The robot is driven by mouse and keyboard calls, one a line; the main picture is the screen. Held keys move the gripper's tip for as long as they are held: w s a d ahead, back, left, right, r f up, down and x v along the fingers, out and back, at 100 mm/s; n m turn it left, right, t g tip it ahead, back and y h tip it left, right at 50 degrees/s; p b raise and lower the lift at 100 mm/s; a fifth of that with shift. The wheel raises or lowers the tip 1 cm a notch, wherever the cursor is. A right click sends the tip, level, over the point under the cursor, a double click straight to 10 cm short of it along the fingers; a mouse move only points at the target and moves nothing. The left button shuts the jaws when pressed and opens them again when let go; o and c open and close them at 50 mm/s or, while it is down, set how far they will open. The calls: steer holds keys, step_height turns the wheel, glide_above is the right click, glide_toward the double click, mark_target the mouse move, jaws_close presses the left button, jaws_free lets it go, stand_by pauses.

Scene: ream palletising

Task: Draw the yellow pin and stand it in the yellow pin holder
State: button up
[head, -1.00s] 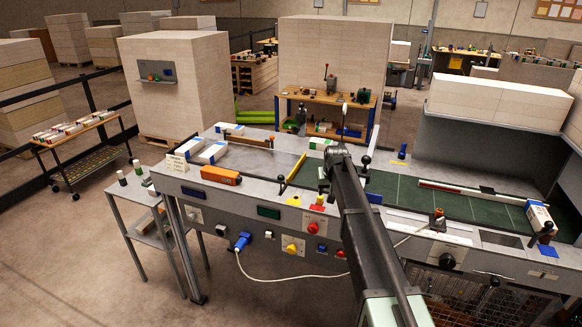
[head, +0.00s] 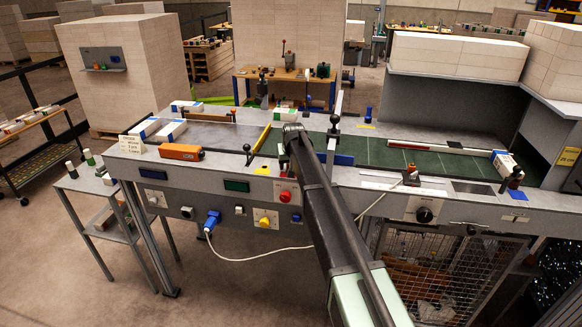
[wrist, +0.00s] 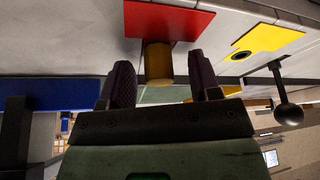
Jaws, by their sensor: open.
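The yellow pin (wrist: 158,62) is a short cylinder standing at a red plate (wrist: 165,20) in the wrist view. My gripper (wrist: 163,82) has its two dark jaws apart, one on each side of the pin, with a visible gap on both sides. The pin's far end meets the red plate. The yellow pin holder (wrist: 268,40) is a yellow plate with a dark round hole, to the right of the red plate. It also shows in the head view (head: 262,171), left of my arm. In the head view my arm hides the pin and jaws.
A black ball-ended lever (wrist: 288,110) stands close to the holder. A blue panel (wrist: 50,90) lies left of the jaws. The green belt (head: 410,160) is mostly clear.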

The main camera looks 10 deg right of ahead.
steer(key=shift+c, duration=0.3)
jaws_close()
steer(key=shift+r+p, duration=0.15)
steer(key=shift+p, duration=0.2)
steer(key=shift+r+p, duration=2.65)
steer(key=shift+r, duration=0.05)
step_height(320, 180, up, 4)
steer(key=p, duration=0.4)
steer(key=shift+r, duration=0.15)
